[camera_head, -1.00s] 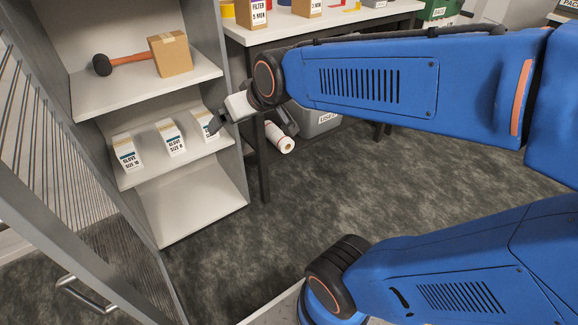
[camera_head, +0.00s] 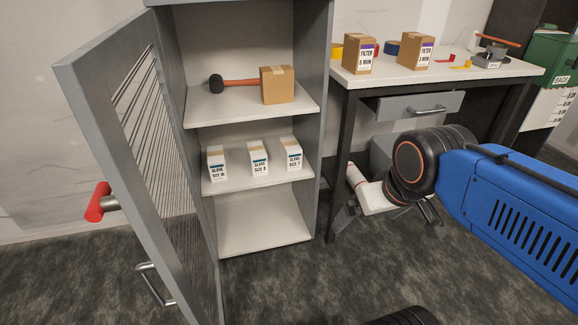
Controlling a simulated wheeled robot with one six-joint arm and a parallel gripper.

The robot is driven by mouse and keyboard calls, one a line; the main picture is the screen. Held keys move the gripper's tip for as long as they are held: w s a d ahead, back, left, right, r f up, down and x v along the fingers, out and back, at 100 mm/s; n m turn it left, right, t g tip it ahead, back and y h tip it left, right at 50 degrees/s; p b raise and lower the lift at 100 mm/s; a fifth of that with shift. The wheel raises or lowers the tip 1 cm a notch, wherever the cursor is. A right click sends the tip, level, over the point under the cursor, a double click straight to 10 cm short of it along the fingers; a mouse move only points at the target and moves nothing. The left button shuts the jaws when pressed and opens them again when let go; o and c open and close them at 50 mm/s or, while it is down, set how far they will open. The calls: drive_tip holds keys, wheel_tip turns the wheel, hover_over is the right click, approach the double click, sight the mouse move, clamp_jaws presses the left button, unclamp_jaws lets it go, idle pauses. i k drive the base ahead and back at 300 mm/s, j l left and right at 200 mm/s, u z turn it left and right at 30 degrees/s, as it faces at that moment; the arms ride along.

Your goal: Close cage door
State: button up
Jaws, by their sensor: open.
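The cage door (camera_head: 108,150) is a grey frame with wire mesh, at the left of the view. It stands swung open, out from the left side of the grey cabinet (camera_head: 320,120), so the shelves are exposed. Its metal bar handle (camera_head: 154,285) is low on the door's outer face. My gripper (camera_head: 390,215) is open and empty, right of the cabinet and in front of the bench. It is well apart from the door and handle.
The shelves hold a mallet (camera_head: 233,83), a brown box (camera_head: 277,85) and glove boxes (camera_head: 258,158). A bench (camera_head: 410,72) with filter boxes and a drawer (camera_head: 420,106) stands right. A red-ended fitting (camera_head: 98,203) shows behind the door. Floor before the cabinet is clear.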

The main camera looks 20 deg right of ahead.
sight(89, 77)
drive_tip(key=k+j, duration=0.1)
drive_tip(key=j, duration=0.75)
drive_tip(key=k+j, duration=0.15)
drive_tip(key=j, duration=0.3)
drive_tip(key=k+j, duration=0.1)
drive_tip(key=j, duration=0.35)
drive_tip(key=k+j, duration=0.1)
drive_tip(key=k, duration=0.4)
drive_tip(key=k+j, duration=0.1)
drive_tip(key=k, duration=0.45)
